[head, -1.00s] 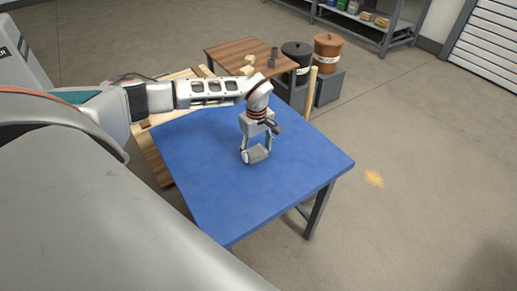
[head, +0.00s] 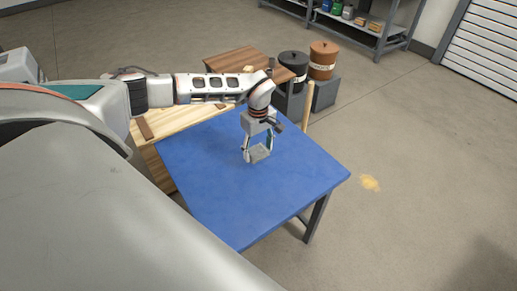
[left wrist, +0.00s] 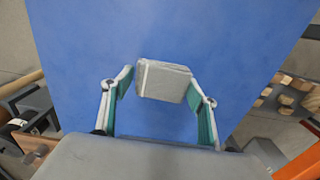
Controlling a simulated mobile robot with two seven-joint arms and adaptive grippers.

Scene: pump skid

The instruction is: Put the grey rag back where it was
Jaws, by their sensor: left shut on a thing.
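The grey rag (head: 260,153) is a small folded square pad held over the blue tabletop (head: 230,210). My left gripper (head: 257,157) points down and is shut on it. In the left wrist view the rag (left wrist: 164,81) sits between the two teal-lined fingers of my left gripper (left wrist: 160,88), with plain blue surface behind it. I cannot tell whether the rag touches the tabletop or hangs just above it. My right gripper is not in view.
The rest of the blue tabletop is clear. A light wooden surface (head: 172,124) adjoins at the back left, with a brown wooden table (head: 240,62) behind. A black bin (head: 293,68) and a brown bin (head: 322,60) stand at the back. Open floor lies to the right.

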